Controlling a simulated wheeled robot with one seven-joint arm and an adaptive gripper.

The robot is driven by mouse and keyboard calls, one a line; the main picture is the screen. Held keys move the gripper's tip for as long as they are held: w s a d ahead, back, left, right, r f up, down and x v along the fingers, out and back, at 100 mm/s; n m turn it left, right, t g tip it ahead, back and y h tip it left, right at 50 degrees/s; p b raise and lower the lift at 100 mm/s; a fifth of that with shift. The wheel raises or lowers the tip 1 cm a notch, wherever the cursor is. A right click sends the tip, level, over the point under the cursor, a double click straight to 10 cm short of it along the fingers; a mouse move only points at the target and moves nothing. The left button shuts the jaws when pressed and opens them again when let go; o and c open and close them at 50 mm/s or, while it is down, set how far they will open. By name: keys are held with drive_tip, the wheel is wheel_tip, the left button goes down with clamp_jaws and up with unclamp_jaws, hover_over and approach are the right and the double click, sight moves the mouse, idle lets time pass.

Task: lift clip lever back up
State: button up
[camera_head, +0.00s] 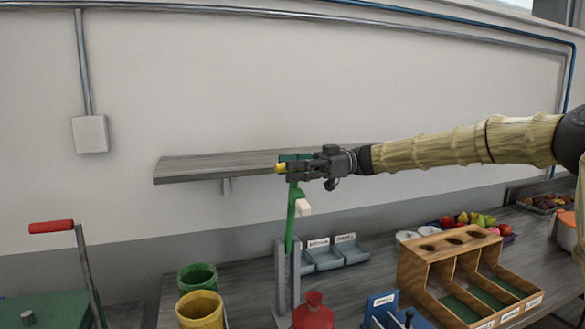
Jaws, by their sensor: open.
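A green upright lever (291,225) rises from a grey post (287,275) on the bench, and a small cream-white piece (304,207) sticks out from its side. Its top reaches up to a green part (294,158) that is partly hidden behind my gripper. My gripper (283,168) is open at the end of my arm, which reaches in from the right. It is level with the lever's top, in front of or beside it; I cannot tell whether they touch. A yellow tip shows at its left end.
A wall shelf (215,166) is behind the gripper. A red bottle (312,312), yellow cup (200,308) and green cup (197,277) stand near the post. A wooden divided box (461,244) and grey bins (352,249) are to the right. A red-handled lever (52,226) is at left.

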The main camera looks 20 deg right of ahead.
clamp_jaws()
drive_tip(key=shift+w, duration=0.1)
drive_tip(key=shift+w+a+m+p, duration=0.1)
drive_tip(key=shift+w+m+p, duration=0.2)
drive_tip(key=shift+w+p, duration=0.25)
drive_tip(key=shift+w+r+m+p, duration=0.15)
drive_tip(key=shift+w+m+p, duration=0.15)
drive_tip(key=shift+w+p, duration=0.4)
unclamp_jaws()
drive_tip(key=shift+r, duration=0.1)
